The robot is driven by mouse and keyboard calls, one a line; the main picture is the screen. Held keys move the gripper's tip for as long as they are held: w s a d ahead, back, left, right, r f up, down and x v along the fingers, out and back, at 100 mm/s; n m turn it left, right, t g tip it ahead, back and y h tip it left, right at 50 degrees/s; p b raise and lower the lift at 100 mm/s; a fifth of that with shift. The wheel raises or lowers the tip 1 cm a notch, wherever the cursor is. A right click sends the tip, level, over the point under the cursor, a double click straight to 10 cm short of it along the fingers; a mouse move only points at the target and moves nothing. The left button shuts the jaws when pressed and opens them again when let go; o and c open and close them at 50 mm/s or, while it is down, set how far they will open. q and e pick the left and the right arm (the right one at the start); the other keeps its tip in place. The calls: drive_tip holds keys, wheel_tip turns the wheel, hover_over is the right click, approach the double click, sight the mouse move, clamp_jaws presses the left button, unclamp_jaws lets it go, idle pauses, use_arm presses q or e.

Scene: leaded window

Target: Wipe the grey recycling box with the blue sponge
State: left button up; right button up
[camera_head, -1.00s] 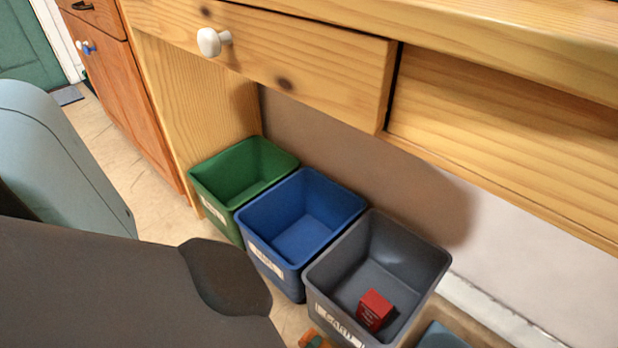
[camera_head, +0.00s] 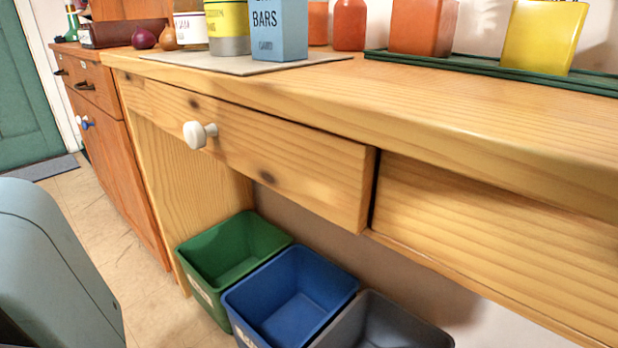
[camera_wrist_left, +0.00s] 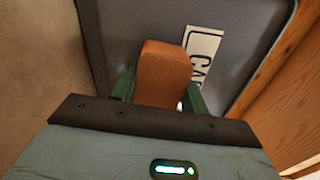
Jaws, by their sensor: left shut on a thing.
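The grey recycling box (camera_head: 400,322) shows only its upper part at the bottom edge of the head view. In the left wrist view its grey wall (camera_wrist_left: 120,35) with a white label (camera_wrist_left: 203,55) fills the background. My left gripper (camera_wrist_left: 162,92) has green fingers and is shut on an orange-brown block (camera_wrist_left: 165,72) in front of that wall. I cannot tell whether the block touches the wall. No blue sponge is seen; the held block's visible face is orange-brown. My right gripper is in neither view.
The blue box (camera_head: 290,300) and green box (camera_head: 235,250) stand left of the grey one, under the wooden counter (camera_head: 420,130). A drawer with a white knob (camera_head: 200,134) overhangs them. Several jars and cartons stand on the counter.

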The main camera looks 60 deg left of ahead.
use_arm(q)
drive_tip(key=shift+w, duration=0.2)
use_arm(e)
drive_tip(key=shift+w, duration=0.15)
use_arm(q)
drive_tip(key=shift+w+a, duration=0.1)
drive_tip(key=shift+w, duration=0.2)
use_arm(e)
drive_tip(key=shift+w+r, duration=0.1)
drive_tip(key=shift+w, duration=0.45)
use_arm(q)
drive_tip(key=shift+w, duration=0.25)
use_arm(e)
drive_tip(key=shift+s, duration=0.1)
use_arm(q)
drive_tip(key=shift+a, duration=0.1)
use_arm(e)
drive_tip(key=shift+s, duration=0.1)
